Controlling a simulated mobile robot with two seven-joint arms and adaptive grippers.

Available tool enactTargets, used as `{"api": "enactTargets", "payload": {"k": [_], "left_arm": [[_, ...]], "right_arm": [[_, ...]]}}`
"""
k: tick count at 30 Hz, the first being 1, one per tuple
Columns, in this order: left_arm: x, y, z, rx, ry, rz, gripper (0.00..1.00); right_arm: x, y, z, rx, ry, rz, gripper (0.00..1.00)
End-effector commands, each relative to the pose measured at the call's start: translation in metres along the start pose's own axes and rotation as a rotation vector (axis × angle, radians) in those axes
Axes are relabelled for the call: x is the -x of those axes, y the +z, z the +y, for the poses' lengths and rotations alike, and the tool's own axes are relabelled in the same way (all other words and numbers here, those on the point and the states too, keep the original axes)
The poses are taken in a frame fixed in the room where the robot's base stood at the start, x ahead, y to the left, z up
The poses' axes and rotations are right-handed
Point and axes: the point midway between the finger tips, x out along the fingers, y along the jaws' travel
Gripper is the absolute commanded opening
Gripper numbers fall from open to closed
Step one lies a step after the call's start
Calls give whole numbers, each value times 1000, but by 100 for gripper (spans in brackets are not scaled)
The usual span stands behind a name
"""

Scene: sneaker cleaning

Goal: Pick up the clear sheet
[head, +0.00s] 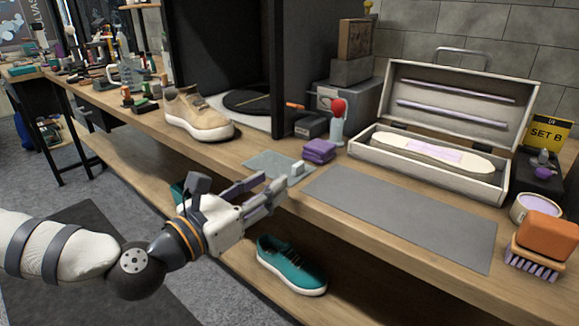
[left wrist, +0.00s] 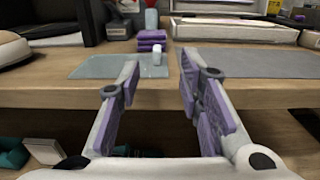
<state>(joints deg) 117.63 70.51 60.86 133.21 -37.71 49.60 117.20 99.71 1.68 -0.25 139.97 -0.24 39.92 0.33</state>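The clear sheet (head: 262,161) is a thin, pale, see-through sheet lying flat on the wooden bench near its front edge. It also shows in the left wrist view (left wrist: 92,68). A small whitish block (left wrist: 157,58) stands at its right end. My left gripper (head: 275,187) is at the bench's front edge, just in front of the sheet. Its fingers are apart with nothing between them, and they point toward the sheet's right end in the left wrist view (left wrist: 160,72). My right gripper is not in view.
A grey mat (head: 400,215) lies right of the sheet. Folded purple cloths (head: 319,151) and a red-topped bottle (head: 338,122) stand behind. A beige sneaker (head: 198,114) is at left, and an open white case (head: 430,150) at back right. A teal sneaker (head: 290,264) sits below the bench top.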

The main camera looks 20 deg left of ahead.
Motion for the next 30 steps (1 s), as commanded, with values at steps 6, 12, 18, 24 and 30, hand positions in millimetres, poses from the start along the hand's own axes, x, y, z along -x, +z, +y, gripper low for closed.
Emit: {"api": "enactTargets", "payload": {"k": [6, 12, 18, 24, 30], "left_arm": [[-42, 1, -2, -3, -4, 1, 33], [-75, 1, 3, -5, -3, 1, 33], [-99, -2, 4, -2, -4, 4, 33], [-99, -3, 4, -2, -3, 5, 31], [-99, -3, 4, -2, -3, 5, 0]], "right_arm": [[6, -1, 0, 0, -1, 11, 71], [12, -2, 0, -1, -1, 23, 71], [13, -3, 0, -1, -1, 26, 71], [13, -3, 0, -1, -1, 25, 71], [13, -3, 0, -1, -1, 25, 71]]}}
